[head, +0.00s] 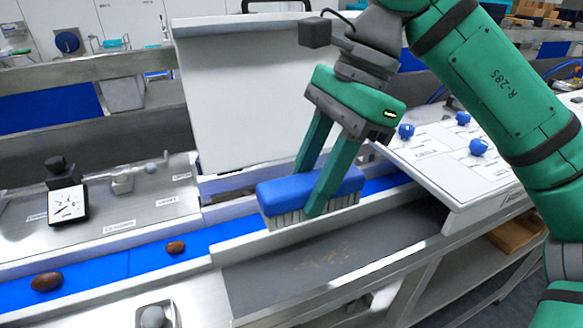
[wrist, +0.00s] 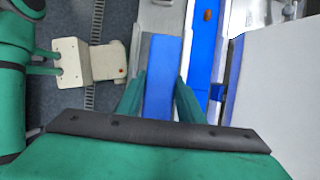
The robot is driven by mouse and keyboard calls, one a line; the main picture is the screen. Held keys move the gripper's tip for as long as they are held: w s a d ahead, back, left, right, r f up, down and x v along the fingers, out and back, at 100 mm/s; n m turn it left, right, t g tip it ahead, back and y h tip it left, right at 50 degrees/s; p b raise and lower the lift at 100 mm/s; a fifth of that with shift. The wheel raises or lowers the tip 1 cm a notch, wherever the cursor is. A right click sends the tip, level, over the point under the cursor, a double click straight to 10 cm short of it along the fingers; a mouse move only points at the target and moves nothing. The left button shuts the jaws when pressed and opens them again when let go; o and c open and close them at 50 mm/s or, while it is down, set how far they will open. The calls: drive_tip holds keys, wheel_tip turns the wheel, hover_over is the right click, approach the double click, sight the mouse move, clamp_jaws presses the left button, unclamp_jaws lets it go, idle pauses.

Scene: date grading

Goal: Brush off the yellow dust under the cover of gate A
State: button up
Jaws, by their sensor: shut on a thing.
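My green gripper (head: 318,172) is shut on a blue brush (head: 275,194) with pale bristles pointing down. The brush is over the near rail of the blue conveyor, behind a dark grey plate (head: 250,285). A faint yellowish dust patch (head: 325,259) lies on this plate, in front of and below the brush. A large white cover (head: 240,95) stands raised behind the belt. In the wrist view the brush (wrist: 163,80) lies between the two fingers (wrist: 160,95). I cannot tell whether the bristles touch anything. No gate A label is readable.
Brown dates (head: 47,281) and (head: 176,247) lie on the blue belt (head: 110,270) at left. A dial gauge (head: 68,203) stands on the steel panel behind it. A white panel with blue knobs (head: 479,147) is at right.

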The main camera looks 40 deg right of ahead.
drive_tip(key=shift+w+f, duration=0.3)
drive_tip(key=shift+f, duration=0.15)
drive_tip(key=f, duration=0.9)
drive_tip(key=shift+s+a+f, duration=0.1)
drive_tip(key=shift+s+f, duration=0.05)
drive_tip(key=shift+s, duration=0.15)
drive_tip(key=shift+w+f, duration=0.15)
drive_tip(key=shift+f, duration=0.95)
drive_tip(key=shift+a+f, duration=0.1)
drive_tip(key=shift+f, duration=0.05)
drive_tip(key=shift+s+d, duration=0.2)
drive_tip(key=shift+s, duration=0.05)
drive_tip(key=shift+w+a+f, duration=0.15)
drive_tip(key=shift+w+f, duration=0.05)
drive_tip(key=shift+f, duration=0.4)
drive_tip(key=shift+s, duration=0.1)
